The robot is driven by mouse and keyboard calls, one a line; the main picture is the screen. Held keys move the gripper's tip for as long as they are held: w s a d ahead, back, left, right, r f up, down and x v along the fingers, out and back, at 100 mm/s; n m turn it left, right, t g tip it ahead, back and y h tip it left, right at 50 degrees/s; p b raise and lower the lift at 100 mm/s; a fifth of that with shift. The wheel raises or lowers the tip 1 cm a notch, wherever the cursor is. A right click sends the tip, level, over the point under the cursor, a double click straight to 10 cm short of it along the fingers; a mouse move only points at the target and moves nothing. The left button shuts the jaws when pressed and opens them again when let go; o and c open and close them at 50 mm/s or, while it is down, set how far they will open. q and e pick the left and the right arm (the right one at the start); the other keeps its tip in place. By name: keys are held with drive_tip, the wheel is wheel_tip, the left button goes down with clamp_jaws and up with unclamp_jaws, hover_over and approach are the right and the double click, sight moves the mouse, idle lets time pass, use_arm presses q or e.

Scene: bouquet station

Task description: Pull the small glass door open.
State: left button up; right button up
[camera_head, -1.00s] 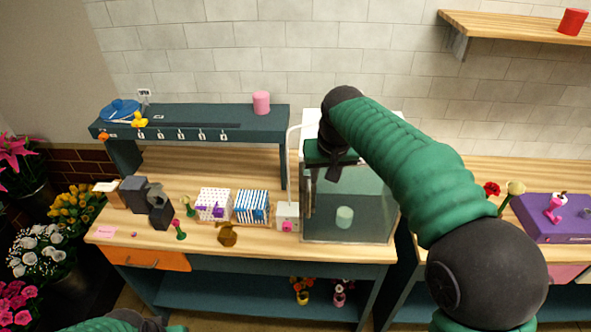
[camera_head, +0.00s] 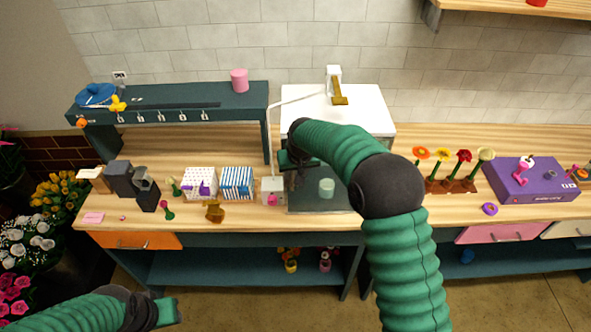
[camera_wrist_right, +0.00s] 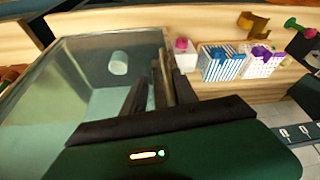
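The glass case (camera_head: 330,202) stands on the bench with a white top and a small pale green cylinder (camera_head: 326,187) inside. My right gripper (camera_head: 294,180) is at the left part of its front, and my right arm covers the right part. In the right wrist view, the gripper's two dark fingers (camera_wrist_right: 155,95) are apart, with a thin brown upright bar (camera_wrist_right: 168,78) between them, close to one finger. The bar looks like the door handle. I cannot tell whether the glass door (camera_wrist_right: 95,75) is ajar. My left gripper (camera_head: 168,312) is low at the bottom left, away from the case.
A white box with a pink knob (camera_head: 272,192) stands just left of the case. Striped (camera_head: 237,182) and dotted (camera_head: 200,182) holders sit further left. A flower rack (camera_head: 452,185) and a purple box (camera_head: 530,180) stand to the right. A gold-handled item (camera_head: 338,92) is on or behind the case top.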

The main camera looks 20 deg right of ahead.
drive_tip(key=shift+w+a, duration=0.1)
drive_tip(key=shift+w, duration=0.05)
drive_tip(key=shift+s+a+r, duration=0.55)
drive_tip(key=shift+a, duration=0.1)
drive_tip(key=shift+c, duration=0.7)
drive_tip(key=shift+s+a+r, duration=0.1)
drive_tip(key=shift+s+a, duration=0.05)
drive_tip(key=shift+a, duration=0.05)
drive_tip(key=shift+c, duration=1.1)
drive_tip(key=shift+a, duration=0.1)
drive_tip(key=shift+c, duration=1.2)
clamp_jaws()
drive_tip(key=shift+d, duration=0.55)
drive_tip(key=shift+a, duration=0.3)
use_arm(q)
drive_tip(key=shift+s+a, duration=0.4)
drive_tip(key=shift+a, duration=0.35)
drive_tip(key=shift+d+r, duration=0.1)
drive_tip(key=shift+d, duration=0.1)
use_arm(e)
drive_tip(key=shift+d, duration=0.15)
